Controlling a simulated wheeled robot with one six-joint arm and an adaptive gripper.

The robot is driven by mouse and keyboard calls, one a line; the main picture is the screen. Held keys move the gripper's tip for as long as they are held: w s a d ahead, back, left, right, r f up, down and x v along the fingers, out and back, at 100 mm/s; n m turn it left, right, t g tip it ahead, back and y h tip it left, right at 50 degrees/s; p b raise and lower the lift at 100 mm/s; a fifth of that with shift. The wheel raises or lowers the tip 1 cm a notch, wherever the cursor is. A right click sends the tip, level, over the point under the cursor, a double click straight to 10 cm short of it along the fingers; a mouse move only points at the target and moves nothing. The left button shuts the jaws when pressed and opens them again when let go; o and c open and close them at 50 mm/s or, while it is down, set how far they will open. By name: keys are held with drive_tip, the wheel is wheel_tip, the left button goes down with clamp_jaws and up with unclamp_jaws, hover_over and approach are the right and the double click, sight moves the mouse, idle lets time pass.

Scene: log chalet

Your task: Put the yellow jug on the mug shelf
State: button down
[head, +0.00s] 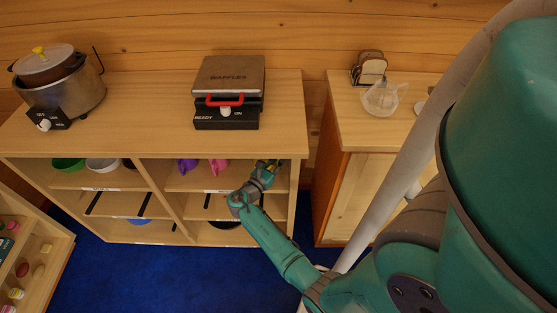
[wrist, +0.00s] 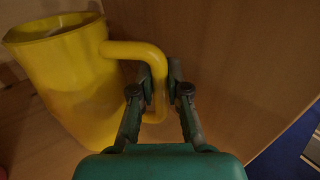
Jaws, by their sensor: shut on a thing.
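The yellow jug (wrist: 70,85) fills the left of the wrist view, standing roughly upright on or just above a wooden surface. My gripper (wrist: 160,80) is shut on its handle, with one finger on each side. In the head view my gripper (head: 267,170) reaches into the right end of the upper right compartment of the wooden shelf unit, and the jug is mostly hidden there. A purple mug (head: 187,166) and a pink mug (head: 217,166) stand on that compartment's board (head: 205,183), left of my gripper. The label on its edge is too small to read.
The upper left compartment holds a green bowl (head: 68,164) and a white bowl (head: 102,164). A waffle maker (head: 228,90) and a slow cooker (head: 65,88) stand on the unit's top. A side panel is close right of the jug. Blue carpet (head: 170,280) lies clear in front.

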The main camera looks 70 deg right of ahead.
drive_tip(key=c, duration=1.2)
unclamp_jaws()
drive_tip(key=shift+f, duration=0.1)
drive_tip(key=shift+o, duration=0.2)
